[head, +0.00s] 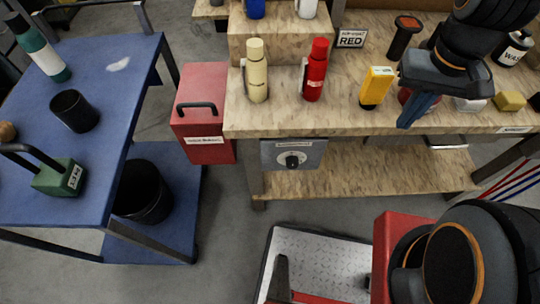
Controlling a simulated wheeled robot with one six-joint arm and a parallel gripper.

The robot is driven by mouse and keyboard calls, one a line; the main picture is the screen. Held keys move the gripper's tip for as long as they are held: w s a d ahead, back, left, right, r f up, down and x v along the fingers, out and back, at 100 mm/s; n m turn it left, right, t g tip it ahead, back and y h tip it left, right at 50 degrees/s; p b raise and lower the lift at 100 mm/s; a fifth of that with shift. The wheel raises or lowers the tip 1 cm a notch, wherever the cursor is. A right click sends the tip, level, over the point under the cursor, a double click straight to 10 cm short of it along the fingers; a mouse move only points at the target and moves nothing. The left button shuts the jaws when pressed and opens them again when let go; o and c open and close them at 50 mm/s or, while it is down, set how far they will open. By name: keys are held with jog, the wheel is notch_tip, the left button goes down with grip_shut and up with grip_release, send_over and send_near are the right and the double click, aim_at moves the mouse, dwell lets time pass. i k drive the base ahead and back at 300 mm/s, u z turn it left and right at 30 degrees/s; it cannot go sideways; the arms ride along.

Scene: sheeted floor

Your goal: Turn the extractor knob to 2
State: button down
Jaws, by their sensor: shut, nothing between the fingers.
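The knob (292,161) is a small round dark dial on a grey panel (312,153) under the front edge of the wooden workbench. A label sits above it; its text and the number the knob points to are too small to read. My gripper (408,122) is at the right, over the bench's front edge. It points down with its fingers shut and empty. It is well to the right of the knob and apart from it.
The bench (350,118) carries a cream bottle (257,75), a red bottle (316,72) and a yellow device (376,87). A red cabinet (205,100) stands left of the panel. A blue cart (110,100) is further left.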

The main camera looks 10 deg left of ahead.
aim_at(292, 162)
jog(key=u, duration=0.6)
jog(key=k, duration=0.35)
jog(key=u, duration=0.4)
jog(key=i, duration=0.45)
jog(key=u, duration=1.15)
jog(key=k, duration=1.4)
jog(key=z, duration=1)
